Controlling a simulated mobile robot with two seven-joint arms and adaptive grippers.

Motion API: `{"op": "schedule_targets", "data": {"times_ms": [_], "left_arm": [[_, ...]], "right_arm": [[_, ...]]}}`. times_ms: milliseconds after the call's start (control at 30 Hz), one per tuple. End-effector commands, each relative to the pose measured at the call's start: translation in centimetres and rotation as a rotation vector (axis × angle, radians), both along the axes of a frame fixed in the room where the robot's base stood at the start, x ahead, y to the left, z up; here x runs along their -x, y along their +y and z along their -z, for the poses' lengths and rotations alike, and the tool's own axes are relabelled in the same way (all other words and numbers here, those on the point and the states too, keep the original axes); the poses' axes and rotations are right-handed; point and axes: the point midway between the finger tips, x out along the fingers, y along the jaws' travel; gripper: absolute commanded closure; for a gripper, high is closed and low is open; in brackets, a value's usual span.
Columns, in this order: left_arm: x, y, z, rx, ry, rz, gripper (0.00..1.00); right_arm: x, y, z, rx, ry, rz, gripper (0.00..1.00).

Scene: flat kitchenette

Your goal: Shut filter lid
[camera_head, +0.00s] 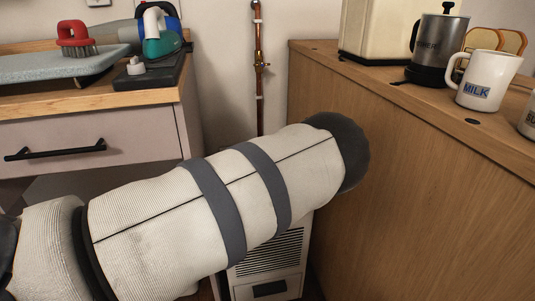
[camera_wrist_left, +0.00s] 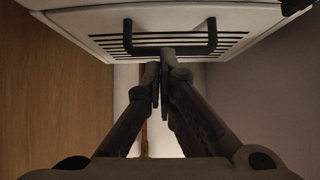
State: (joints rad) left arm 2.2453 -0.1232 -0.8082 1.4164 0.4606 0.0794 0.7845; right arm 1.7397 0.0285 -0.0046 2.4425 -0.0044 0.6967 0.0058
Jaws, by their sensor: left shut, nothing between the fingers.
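The filter lid (camera_wrist_left: 110,20) looks like a white panel with dark vent slots. In the left wrist view it fills the top of the picture and has a dark bar handle (camera_wrist_left: 170,50). My left gripper (camera_wrist_left: 161,72) is shut and empty, its fingertips close to the handle's middle; I cannot tell whether they touch. In the head view a white slotted front (camera_head: 270,262) shows low behind my left arm, and that arm hides the gripper. How far the lid stands open is unclear. My right gripper is not in view.
A wooden cabinet (camera_head: 420,170) stands right, bearing a milk mug (camera_head: 487,82) and a dark metal pot (camera_head: 437,45). A drawer unit (camera_head: 90,140) stands left with an ironing board (camera_head: 60,66) on top. A copper pipe (camera_head: 258,90) runs down the wall between them.

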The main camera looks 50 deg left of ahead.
Motion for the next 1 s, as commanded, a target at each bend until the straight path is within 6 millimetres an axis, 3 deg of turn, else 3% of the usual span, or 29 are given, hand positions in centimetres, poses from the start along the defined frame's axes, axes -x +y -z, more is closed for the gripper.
{"op": "schedule_targets", "data": {"times_ms": [100, 367, 867, 1000], "left_arm": [[0.1, -0.1, 1.3, 0.000, 0.004, 0.001, 1.00], [0.1, -0.3, 2.3, 0.001, 0.000, 0.000, 1.00], [0.2, -0.4, 2.4, 0.001, 0.000, 0.000, 1.00], [0.5, -1.2, 1.6, 0.002, -0.001, 0.000, 1.00]], "right_arm": [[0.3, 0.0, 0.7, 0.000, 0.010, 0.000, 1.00], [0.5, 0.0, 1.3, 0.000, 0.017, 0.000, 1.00], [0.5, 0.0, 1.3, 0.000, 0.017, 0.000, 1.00], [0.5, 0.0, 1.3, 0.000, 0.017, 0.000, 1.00]]}}
